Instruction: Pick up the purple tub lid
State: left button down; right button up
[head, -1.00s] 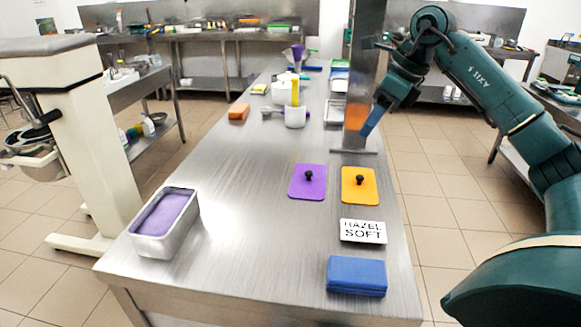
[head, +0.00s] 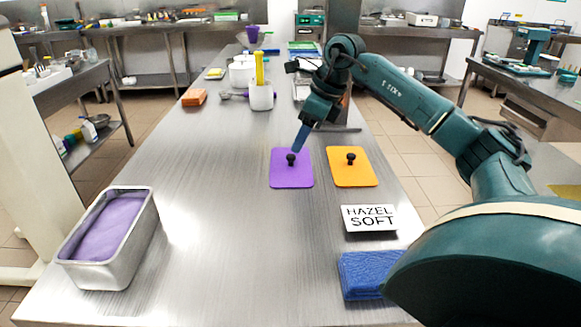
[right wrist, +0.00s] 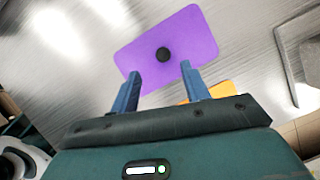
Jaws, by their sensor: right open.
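The purple tub lid (head: 291,172) lies flat on the steel table, with a black knob at its middle. My right gripper (head: 299,140) is above the lid's far edge, its blue fingers pointing down towards the knob. In the right wrist view the lid (right wrist: 178,36) lies beyond the two open fingers (right wrist: 160,80), and its knob lies ahead of the gap between them. Nothing is between the fingers. My left gripper is not in view.
An orange lid (head: 352,167) lies just right of the purple one. A label card (head: 369,218) and a blue cloth (head: 366,275) lie nearer. A metal tub of purple contents (head: 146,224) stands front left. A white container (head: 261,97) stands farther back. The table's middle left is clear.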

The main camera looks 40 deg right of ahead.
aim_at(292, 155)
jog(key=shift+w+d+x, duration=0.1)
jog(key=shift+w+x, duration=0.05)
jog(key=shift+x, duration=1.2)
jog(key=shift+w+d+x, duration=0.1)
jog(key=shift+w+x, duration=0.05)
jog(key=shift+x, duration=1.2)
jog(key=shift+r, duration=0.1)
jog(key=shift+c, duration=0.5)
grip_shut()
